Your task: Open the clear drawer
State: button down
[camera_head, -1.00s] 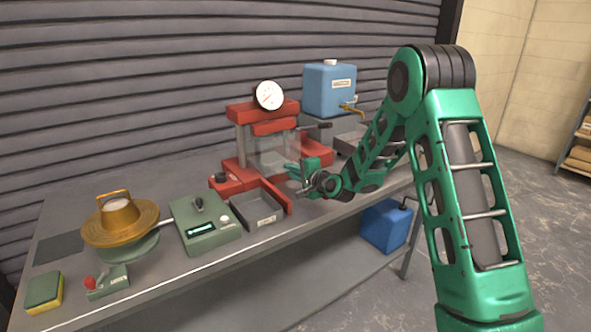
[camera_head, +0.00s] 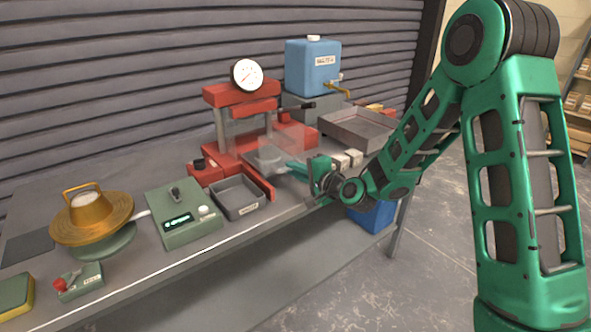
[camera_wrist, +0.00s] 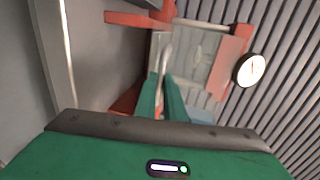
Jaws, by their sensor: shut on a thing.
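The clear see-through panel (camera_head: 290,142), which I take to be the clear drawer, stands at the front of the red press (camera_head: 235,155). It looks angled out toward my arm, but its exact opening is hard to tell. In the wrist view the panel (camera_wrist: 198,58) fills the middle, with a pale upright handle (camera_wrist: 165,52) on its near side. My gripper (camera_head: 292,166) is shut on this handle. Its green fingers (camera_wrist: 162,88) reach the handle's lower part and hide where they touch it.
A round gauge (camera_head: 247,74) tops the press. A grey open tray (camera_head: 240,212) and a green-grey meter (camera_head: 185,222) sit left of it. A blue tank (camera_head: 313,70) and a wide metal tray (camera_head: 345,140) stand right of it. The bench's front edge is close below my gripper.

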jog(key=shift+d+f, duration=0.1)
jog(key=shift+f, duration=0.05)
jog(key=c, duration=2)
grip_release()
jog(key=shift+o, duration=0.7)
jog(key=v, duration=1)
jog(key=shift+s+d, duration=0.15)
jog(key=shift+s, duration=0.1)
